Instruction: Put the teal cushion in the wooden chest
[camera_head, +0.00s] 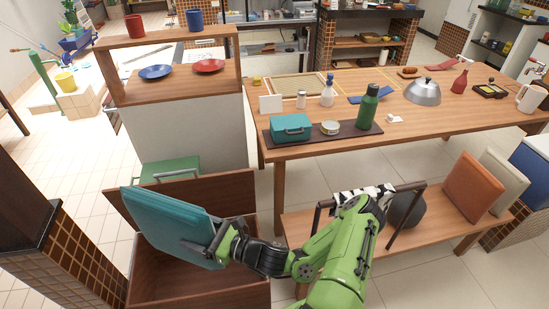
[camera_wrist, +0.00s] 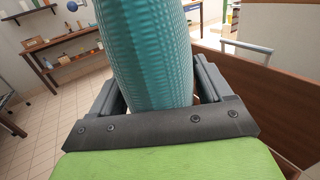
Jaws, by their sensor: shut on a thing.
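The teal cushion (camera_head: 168,226) is upright and slightly tilted over the open wooden chest (camera_head: 200,292) at the lower left of the head view. My gripper (camera_head: 222,240) is shut on the cushion's right edge. In the wrist view the cushion (camera_wrist: 150,50) stands between the two fingers of my gripper (camera_wrist: 155,100). The cushion hides part of the chest's left side and back rim. In the wrist view, a brown wooden panel (camera_wrist: 262,105), apparently of the chest, is to the right of the cushion. I cannot tell whether the cushion touches the chest.
A green chair (camera_head: 168,168) stands just behind the chest. A low bench (camera_head: 300,228) to the right holds an orange cushion (camera_head: 474,187) and a cream cushion (camera_head: 503,178). A long table (camera_head: 420,125) with a green bottle (camera_head: 368,105) and a teal box (camera_head: 291,128) stands behind.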

